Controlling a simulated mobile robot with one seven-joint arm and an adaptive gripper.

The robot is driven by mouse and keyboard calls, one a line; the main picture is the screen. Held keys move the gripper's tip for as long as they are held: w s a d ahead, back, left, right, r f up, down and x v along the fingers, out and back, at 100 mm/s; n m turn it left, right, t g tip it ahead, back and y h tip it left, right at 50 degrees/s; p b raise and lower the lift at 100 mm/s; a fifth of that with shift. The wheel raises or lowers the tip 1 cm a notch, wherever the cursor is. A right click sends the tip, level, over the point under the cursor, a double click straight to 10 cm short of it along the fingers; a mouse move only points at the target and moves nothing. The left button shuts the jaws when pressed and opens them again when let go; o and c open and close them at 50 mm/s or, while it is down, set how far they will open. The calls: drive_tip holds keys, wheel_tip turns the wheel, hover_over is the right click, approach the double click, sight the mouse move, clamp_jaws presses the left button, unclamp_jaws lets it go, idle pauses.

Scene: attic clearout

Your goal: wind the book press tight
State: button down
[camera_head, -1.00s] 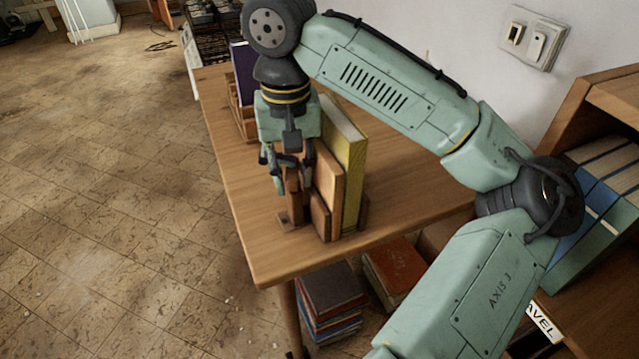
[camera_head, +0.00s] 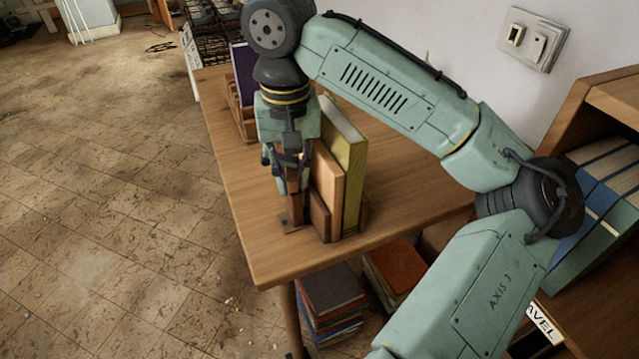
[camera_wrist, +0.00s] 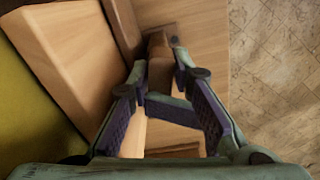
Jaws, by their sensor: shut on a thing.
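The book press stands at the near end of the wooden table, with a tan board (camera_head: 328,178) and a low brown block (camera_head: 319,216) on its left side. A yellow book (camera_head: 346,160) stands upright against the tan board. My gripper (camera_head: 284,183) points down just left of the press, shut around a brown wooden part (camera_wrist: 158,52), apparently the press's handle. The fingers hide much of this part. In the wrist view my gripper (camera_wrist: 161,70) has one finger on each side of it. The tan board also shows there (camera_wrist: 65,55).
The table (camera_head: 405,190) is bare right of the press. A rack with a dark book (camera_head: 243,75) stands at its far left. Stacked books (camera_head: 332,295) lie below the near edge. A bookshelf (camera_head: 605,95) stands at right. Open floor (camera_head: 110,210) lies left.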

drive_tip(key=shift+r, duration=0.1)
idle(0.4)
drive_tip(key=shift+r+m+p, duration=0.1)
drive_tip(key=shift+m+p, duration=0.65)
drive_tip(key=shift+m, duration=0.15)
drive_tip(key=shift+f+m+p, duration=0.2)
drive_tip(key=shift+m+p, duration=0.5)
drive_tip(key=shift+m, duration=0.8)
drive_tip(key=shift+r, duration=0.1)
drive_tip(key=shift+a+m+p, duration=0.1)
drive_tip(key=shift+m+p, duration=0.85)
drive_tip(key=shift+m, duration=0.25)
drive_tip(key=shift+m+p, duration=0.6)
drive_tip(key=shift+m, duration=0.6)
